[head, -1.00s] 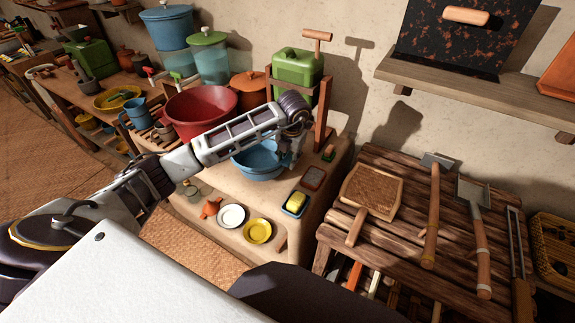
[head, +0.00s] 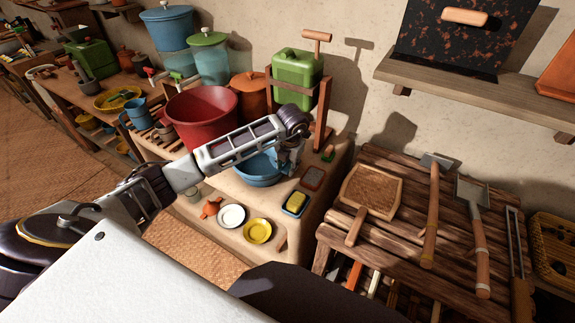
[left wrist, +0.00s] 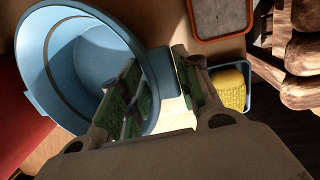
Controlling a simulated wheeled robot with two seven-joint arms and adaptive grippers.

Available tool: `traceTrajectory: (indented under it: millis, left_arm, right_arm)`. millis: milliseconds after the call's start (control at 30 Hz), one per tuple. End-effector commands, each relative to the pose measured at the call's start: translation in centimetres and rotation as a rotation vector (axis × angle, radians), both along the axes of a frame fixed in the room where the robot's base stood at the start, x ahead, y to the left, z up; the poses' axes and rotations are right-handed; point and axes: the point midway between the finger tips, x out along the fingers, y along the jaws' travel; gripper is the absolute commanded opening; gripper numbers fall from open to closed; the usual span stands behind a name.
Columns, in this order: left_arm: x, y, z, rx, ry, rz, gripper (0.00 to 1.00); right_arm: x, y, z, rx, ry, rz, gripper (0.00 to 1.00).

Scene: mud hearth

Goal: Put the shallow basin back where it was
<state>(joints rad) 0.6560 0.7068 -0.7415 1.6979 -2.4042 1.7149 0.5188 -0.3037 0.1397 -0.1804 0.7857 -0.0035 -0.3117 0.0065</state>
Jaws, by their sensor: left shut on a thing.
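The shallow basin (head: 256,172) is light blue and round. It is at the clay counter, in front of the big red tub. My left gripper (head: 287,163) is at its right side, shut on its rim. In the left wrist view the basin (left wrist: 62,50) fills the upper left, and my left gripper (left wrist: 168,90) has one finger inside the wall and one outside. The basin looks roughly level in the head view. My arm hides part of its top, and I cannot tell whether its base touches the counter. My right gripper is not in view.
The red tub (head: 190,137) stands close behind the basin. A yellow sponge in a blue dish (head: 287,210) and an orange-rimmed tray (head: 313,178) lie to the right. A white plate (head: 231,216) and yellow plate (head: 257,231) are in front. A green canister (head: 297,80) stands behind.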

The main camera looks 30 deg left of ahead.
Motion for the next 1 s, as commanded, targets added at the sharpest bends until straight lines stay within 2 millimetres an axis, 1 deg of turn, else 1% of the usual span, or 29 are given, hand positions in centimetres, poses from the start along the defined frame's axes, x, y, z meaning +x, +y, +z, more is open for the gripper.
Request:
traceTrajectory:
  millis: [100, 133, 300, 733, 867, 1000]
  left_arm:
    - [-0.2, 0.1, -0.3, 0.0, 0.007, 0.003, 0.0]
    - [-0.2, 0.0, -0.3, -0.001, 0.008, 0.003, 0.34]
    - [-0.2, 0.0, -0.3, 0.0, 0.007, 0.003, 0.55]
    - [-0.1, 0.0, 0.1, 0.0, 0.003, 0.002, 0.55]
    - [-0.1, -0.1, 1.0, 0.0, 0.002, 0.002, 0.55]
    - [-0.4, -0.3, 2.4, 0.0, 0.001, 0.002, 0.55]
  right_arm:
    - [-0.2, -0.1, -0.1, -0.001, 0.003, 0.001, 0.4]
    - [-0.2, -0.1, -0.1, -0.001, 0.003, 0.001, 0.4]
    - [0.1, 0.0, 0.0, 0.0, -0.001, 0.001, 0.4]
    - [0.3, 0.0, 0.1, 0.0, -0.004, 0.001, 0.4]
    - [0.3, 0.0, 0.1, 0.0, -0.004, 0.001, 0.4]
    - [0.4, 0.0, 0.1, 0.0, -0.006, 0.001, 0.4]
